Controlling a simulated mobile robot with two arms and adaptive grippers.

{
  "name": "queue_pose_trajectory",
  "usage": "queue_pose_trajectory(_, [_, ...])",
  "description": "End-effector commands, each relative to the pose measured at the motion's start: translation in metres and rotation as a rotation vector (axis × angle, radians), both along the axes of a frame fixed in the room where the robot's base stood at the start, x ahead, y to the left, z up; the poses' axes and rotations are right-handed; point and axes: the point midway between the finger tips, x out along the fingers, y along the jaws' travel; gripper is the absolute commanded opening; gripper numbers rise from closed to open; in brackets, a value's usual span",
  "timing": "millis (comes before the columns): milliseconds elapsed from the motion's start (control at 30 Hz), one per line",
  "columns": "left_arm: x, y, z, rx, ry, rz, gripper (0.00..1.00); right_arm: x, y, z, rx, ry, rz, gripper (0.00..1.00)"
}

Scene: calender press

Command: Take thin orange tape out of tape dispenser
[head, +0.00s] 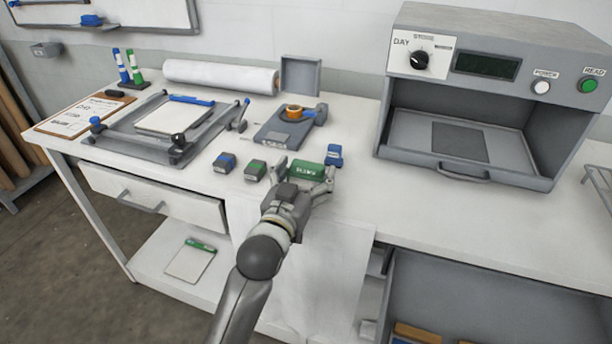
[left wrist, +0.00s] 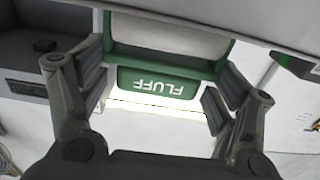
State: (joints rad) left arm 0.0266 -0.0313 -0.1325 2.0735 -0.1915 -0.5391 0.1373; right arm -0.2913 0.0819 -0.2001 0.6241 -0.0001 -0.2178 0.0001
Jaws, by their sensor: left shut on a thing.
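The orange tape (head: 294,112) is a small ring seated on the grey tape dispenser (head: 275,137), which lies on the white bench behind my gripper. The tape's width is too small to judge. My left gripper (head: 304,180) is in front of the dispenser and apart from it, at the bench's front part. It is shut on a green block (head: 306,170). The tape and dispenser are not recognisable there. My right gripper is not in view.
A frame press (head: 120,145) is at left, a white roll (head: 220,76) behind. A grey machine (head: 490,60) stands right.

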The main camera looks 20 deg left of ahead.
Motion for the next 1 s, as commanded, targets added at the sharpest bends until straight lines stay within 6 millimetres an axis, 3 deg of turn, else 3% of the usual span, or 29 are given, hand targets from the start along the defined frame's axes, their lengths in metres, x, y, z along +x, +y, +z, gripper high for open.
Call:
queue_pose_trajectory(233, [0.0,0.0,-0.004,0.0,-0.001,0.0,0.57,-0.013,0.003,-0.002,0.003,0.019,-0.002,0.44])
queue_pose_trajectory(267, [0.0,0.0,-0.003,0.0,-0.001,0.0,0.87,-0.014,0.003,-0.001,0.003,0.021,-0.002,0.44])
queue_pose_trajectory(367, [0.0,0.0,-0.003,0.0,0.0,0.0,1.0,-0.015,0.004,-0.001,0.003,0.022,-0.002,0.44])
queue_pose_trajectory(800, [0.0,0.0,0.002,0.0,-0.002,0.0,1.0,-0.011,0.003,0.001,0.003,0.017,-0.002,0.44])
queue_pose_trajectory(1000, [-0.025,0.001,-0.001,0.0,0.0,-0.001,1.0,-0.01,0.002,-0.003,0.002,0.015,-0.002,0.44])
